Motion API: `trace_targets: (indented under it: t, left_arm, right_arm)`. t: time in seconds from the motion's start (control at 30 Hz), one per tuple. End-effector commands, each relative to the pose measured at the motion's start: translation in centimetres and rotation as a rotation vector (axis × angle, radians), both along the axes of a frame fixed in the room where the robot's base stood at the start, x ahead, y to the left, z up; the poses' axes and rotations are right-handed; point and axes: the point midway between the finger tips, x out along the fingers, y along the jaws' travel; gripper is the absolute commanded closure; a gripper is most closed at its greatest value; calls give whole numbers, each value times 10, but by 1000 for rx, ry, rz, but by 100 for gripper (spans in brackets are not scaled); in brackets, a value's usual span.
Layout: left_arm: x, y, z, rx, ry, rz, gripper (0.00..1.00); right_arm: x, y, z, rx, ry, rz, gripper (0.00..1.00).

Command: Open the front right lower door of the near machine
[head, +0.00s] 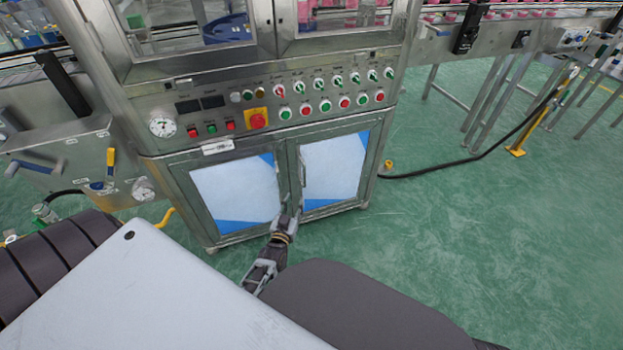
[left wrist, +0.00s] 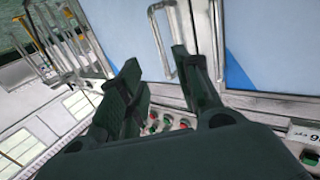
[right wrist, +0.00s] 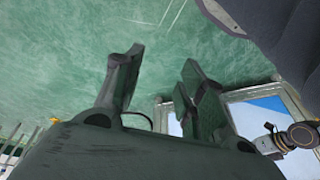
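The near machine's front right lower door (head: 334,168) has a pale blue panel with a metal frame and looks shut. Its upright bar handle (head: 303,172) is on its left side; in the left wrist view the handle (left wrist: 159,40) shows upside down. My left gripper (head: 291,212) is open at the handle's lower part in the head view. In the left wrist view its fingertips (left wrist: 156,60) stand either side of the handle; contact cannot be told. My right gripper (right wrist: 157,62) is open and empty above the green floor, with the machine further off.
The left lower door (head: 233,190) is beside the right one and looks shut. A control panel with buttons and a red emergency stop (head: 258,118) is above. A black cable (head: 460,162) runs over the floor. The green floor (head: 480,230) to the right is clear.

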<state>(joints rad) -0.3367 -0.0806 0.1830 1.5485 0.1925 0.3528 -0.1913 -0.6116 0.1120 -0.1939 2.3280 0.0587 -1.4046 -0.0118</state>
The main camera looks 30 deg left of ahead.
Motion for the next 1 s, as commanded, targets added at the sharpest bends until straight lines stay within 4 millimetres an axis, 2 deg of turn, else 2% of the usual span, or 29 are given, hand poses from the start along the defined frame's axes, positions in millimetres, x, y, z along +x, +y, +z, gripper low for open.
trace_targets:
  t: [0.17,0.63,1.0]
  left_arm:
    - [1,4,7,5,-24,11,66]
    - [3,5,7,3,-23,10,66]
    - [25,10,5,2,-23,10,66]
  right_arm:
    - [-2,1,7,3,-2,2,60]
    - [-1,1,7,6,-5,2,60]
    - [1,5,8,27,-36,3,60]
